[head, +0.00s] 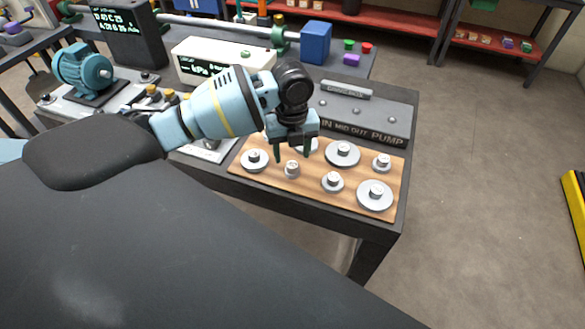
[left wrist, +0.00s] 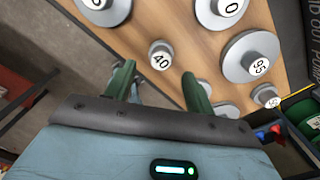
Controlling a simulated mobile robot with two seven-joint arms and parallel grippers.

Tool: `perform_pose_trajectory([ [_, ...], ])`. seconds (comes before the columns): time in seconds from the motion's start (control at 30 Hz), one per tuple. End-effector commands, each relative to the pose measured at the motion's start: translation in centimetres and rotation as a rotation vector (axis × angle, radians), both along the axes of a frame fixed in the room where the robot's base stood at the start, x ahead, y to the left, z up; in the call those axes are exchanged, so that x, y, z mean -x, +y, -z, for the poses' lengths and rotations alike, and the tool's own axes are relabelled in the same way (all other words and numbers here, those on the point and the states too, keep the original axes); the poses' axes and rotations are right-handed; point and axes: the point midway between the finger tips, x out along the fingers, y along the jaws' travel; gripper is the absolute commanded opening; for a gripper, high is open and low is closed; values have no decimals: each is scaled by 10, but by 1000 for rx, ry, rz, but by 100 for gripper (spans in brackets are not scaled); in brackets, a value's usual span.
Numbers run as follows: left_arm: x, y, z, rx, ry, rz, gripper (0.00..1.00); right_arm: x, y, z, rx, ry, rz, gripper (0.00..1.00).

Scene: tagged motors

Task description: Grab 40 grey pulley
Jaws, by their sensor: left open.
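The grey pulley marked 40 (left wrist: 161,56) is a small disc with a raised hub and white top, on a wooden board (left wrist: 180,30). In the head view, the small pulley (head: 292,170) just below my left gripper appears to be the same one; its label is too small to read. My left gripper (head: 292,153) is open and empty above the board. In the left wrist view its green fingers (left wrist: 160,75) stand on either side of the 40 pulley, which sits slightly beyond the tips. No contact shows. My right gripper is not in view.
Larger grey pulleys surround it, including one marked 95 (left wrist: 252,58) and a wide one (head: 375,194). A grey pump block (head: 365,115) stands behind the board. A white display box (head: 215,62) and a blue motor (head: 84,72) are further left.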

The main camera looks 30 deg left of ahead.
Motion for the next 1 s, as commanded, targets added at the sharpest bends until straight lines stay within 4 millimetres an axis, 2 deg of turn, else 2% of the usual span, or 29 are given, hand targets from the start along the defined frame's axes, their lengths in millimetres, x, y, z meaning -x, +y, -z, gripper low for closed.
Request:
perform_pose_trajectory([
  [0.1, -1, 0, 19, 1, 6, 0, 54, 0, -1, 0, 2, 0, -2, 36],
  [0.3, -2, 1, 42, -1, 4, 0, 54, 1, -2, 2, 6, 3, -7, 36],
  [0.6, -2, 1, 46, -1, 1, 1, 54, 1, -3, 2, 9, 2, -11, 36],
  [0.93, -2, 1, 46, -1, 1, 1, 12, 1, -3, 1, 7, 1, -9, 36],
  [1.0, -2, 1, 45, -1, 1, 1, 12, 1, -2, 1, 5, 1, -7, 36],
])
